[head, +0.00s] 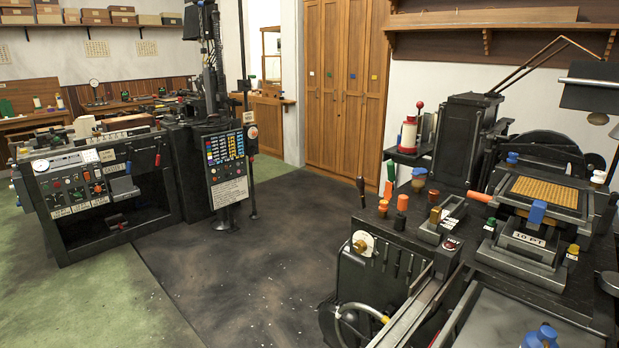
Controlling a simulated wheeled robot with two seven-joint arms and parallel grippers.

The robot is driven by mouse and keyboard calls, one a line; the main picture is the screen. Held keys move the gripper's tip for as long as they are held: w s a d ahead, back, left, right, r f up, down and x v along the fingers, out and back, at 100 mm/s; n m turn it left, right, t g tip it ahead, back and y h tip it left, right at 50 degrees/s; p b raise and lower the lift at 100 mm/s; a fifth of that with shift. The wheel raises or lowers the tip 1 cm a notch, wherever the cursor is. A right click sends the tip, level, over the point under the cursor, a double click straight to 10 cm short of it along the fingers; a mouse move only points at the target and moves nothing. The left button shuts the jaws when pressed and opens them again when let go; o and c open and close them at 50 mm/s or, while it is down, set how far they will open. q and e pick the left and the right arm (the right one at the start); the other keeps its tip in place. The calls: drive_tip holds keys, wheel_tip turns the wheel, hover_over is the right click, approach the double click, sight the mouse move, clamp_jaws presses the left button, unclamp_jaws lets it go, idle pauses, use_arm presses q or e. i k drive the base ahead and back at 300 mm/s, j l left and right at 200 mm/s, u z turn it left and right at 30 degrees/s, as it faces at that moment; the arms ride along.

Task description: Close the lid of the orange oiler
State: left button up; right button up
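Several small orange-topped things stand on the black casting machine at the right. Neither of my grippers is in the head view.
The black casting machine (385,280) fills the right foreground. Behind it, a red-and-white can (408,134) stands on a small shelf. A control console (95,190) stands at the left. The dark floor mat (265,250) between them is clear. Wooden cabinets (340,85) line the back wall.

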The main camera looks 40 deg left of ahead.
sight(387, 193)
drive_tip(key=i+u, duration=0.15)
drive_tip(key=u, duration=0.25)
drive_tip(key=i+u, duration=0.1)
drive_tip(key=u, duration=0.35)
drive_tip(key=i+j+z, duration=1.05)
drive_tip(key=j, duration=0.15)
drive_tip(key=i+j+z, duration=0.15)
drive_tip(key=j+z, duration=0.15)
drive_tip(key=j, duration=0.15)
drive_tip(key=i+j+z, duration=0.1)
drive_tip(key=j+z, duration=0.15)
drive_tip(key=j, duration=0.15)
drive_tip(key=i+j+z, duration=0.1)
drive_tip(key=j+z, duration=0.2)
drive_tip(key=j, duration=0.2)
drive_tip(key=j+z, duration=0.25)
drive_tip(key=j, duration=0.25)
